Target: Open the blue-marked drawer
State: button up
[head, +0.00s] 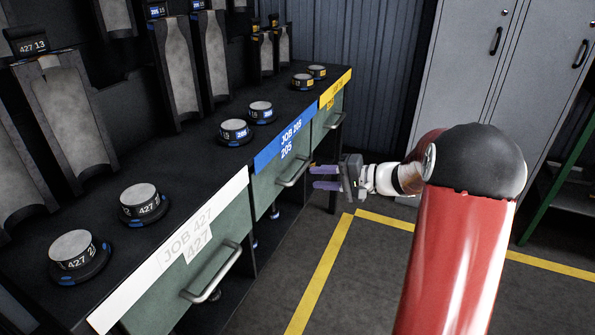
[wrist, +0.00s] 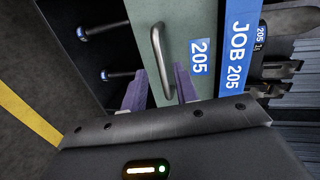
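The blue-marked drawer (head: 266,190) has a green front under a blue strip reading JOB 205 and looks shut. In the wrist view the drawer front (wrist: 190,30) carries a blue 205 label. Its silver bar handle (head: 295,172) also shows in the wrist view (wrist: 161,55). My gripper (head: 313,177) is in front of the handle, its purple fingers apart and empty. In the wrist view the fingers (wrist: 162,78) lie on either side of the handle's near end in the picture; I cannot tell whether they touch it.
A white-marked JOB 427 drawer (head: 175,290) is nearer and a yellow-marked drawer (head: 328,118) farther. Round labelled pieces (head: 235,130) stand on the bench top. Grey lockers (head: 480,60) stand at the back right. The floor (head: 390,270) beside the bench is clear, with yellow lines.

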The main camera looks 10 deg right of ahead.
aim_at(299, 171)
jog(key=shift+t, duration=0.4)
jog(key=x, duration=0.5)
jog(key=w+d+p+x, duration=0.1)
jog(key=x, duration=0.1)
jog(key=shift+w+a+f, duration=0.2)
jog(key=shift+w+a, duration=0.05)
jog(key=shift+w, duration=0.05)
jog(key=shift+c, duration=0.3)
grip_shut()
